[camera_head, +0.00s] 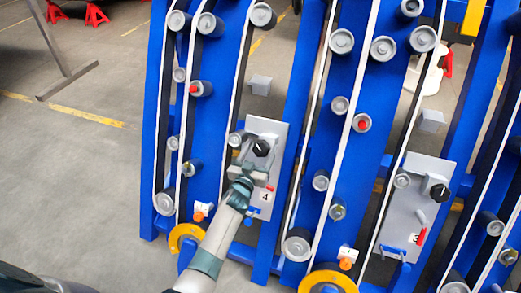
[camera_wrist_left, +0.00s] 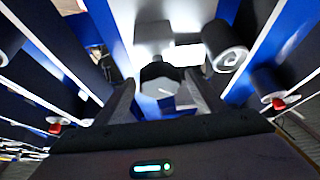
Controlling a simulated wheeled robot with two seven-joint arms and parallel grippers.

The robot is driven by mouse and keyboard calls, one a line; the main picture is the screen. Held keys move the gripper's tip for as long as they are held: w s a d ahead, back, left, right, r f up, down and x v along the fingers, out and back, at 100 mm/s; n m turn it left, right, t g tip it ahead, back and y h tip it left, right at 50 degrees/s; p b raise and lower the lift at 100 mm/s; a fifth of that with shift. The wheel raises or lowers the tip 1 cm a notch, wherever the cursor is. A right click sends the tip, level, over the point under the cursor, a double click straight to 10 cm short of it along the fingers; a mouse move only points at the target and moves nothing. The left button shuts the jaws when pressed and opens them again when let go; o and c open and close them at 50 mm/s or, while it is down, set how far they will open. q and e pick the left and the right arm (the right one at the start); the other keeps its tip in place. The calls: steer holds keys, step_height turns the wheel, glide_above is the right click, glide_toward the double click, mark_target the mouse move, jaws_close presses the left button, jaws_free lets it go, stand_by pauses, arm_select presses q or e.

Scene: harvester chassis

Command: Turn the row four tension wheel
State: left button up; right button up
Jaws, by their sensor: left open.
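The row four plate (camera_head: 272,132) is a grey panel with a "4" label (camera_head: 265,197) on the blue chassis. A black faceted knob (camera_head: 261,148), which looks like the row four tension wheel, sticks out of its upper part. My left gripper (camera_head: 250,172) is open and empty just below the knob in the head view. In the left wrist view, the knob (camera_wrist_left: 158,72) is straight ahead, beyond and between the two spread fingers of my left gripper (camera_wrist_left: 160,92). I cannot tell whether a finger touches it. My right gripper is not in view.
White belts run over grey rollers (camera_head: 298,246) on both sides of the plate. A similar row three plate (camera_head: 400,215) with its own black knob (camera_head: 439,192) is to the right. Yellow discs (camera_head: 186,238) sit at the bottom. Open floor (camera_head: 75,185) lies left.

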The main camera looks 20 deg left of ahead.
arm_select(q)
steer(key=c, duration=1.1)
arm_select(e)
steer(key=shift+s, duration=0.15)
arm_select(q)
steer(key=shift+o, duration=0.2)
steer(key=shift+m, duration=0.3)
steer(key=shift+m+h+p, duration=0.6)
steer(key=shift+m+p, duration=0.05)
steer(key=shift+m, duration=0.25)
steer(key=m+h+p, duration=0.1)
steer(key=m, duration=0.2)
steer(key=shift+a+r+g+h, duration=0.1)
steer(key=shift+g+h, duration=0.2)
steer(key=shift+h, duration=0.1)
steer(key=shift+m+g+h+p, duration=0.3)
steer(key=shift+m+h+p, duration=0.4)
steer(key=shift+m, duration=0.5)
steer(key=m+g+h+p, duration=0.1)
steer(key=m, duration=0.2)
steer(key=m+g+h+p, duration=0.1)
steer(key=m+p, duration=0.1)
steer(key=m, duration=0.1)
steer(key=shift+f, duration=0.2)
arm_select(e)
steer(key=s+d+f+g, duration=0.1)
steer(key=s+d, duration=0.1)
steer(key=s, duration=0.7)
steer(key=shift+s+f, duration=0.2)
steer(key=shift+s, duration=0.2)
